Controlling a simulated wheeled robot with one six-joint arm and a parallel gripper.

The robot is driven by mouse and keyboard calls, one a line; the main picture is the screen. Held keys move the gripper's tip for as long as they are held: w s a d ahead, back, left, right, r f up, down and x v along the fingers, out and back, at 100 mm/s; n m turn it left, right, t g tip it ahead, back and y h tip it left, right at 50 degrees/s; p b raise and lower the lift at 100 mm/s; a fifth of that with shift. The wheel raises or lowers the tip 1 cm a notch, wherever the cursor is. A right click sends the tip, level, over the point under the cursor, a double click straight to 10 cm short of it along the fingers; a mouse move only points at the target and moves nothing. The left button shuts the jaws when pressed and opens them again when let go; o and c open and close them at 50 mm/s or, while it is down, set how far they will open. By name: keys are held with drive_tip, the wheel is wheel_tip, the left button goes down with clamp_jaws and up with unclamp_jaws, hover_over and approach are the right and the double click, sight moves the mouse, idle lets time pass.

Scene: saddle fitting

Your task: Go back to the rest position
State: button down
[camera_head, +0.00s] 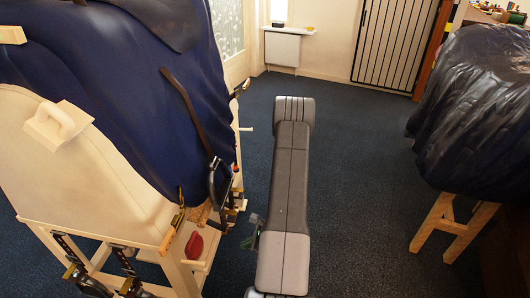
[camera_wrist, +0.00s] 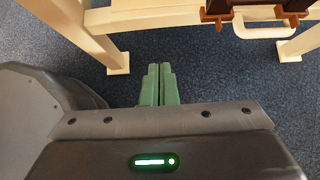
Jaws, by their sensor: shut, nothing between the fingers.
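My gripper shows in the wrist view (camera_wrist: 158,72) with its two green fingers pressed together and nothing between them. It hangs over the blue carpet, close to the legs of a wooden stand. In the head view my grey arm runs down the middle, and a small part of my gripper (camera_head: 252,232) shows beside its lower end, left of the arm. The fingertips are hard to make out there.
A pale wooden stand (camera_head: 150,221) with a dark blue saddle cover (camera_head: 120,90), clamps and a red object (camera_head: 194,245) is at left. A dark covered stand (camera_head: 480,105) is at right. Carpet (camera_head: 360,180) is clear between the arm and the right stand. A radiator (camera_head: 282,49) is behind.

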approach(214, 253)
drive_tip(key=x, duration=0.6)
drive_tip(key=shift+w+a, duration=0.1)
drive_tip(key=shift+a, duration=0.25)
drive_tip(key=shift+w+d, duration=0.1)
drive_tip(key=shift+d, duration=0.2)
drive_tip(key=shift+d+f, duration=0.15)
drive_tip(key=shift+d, duration=0.05)
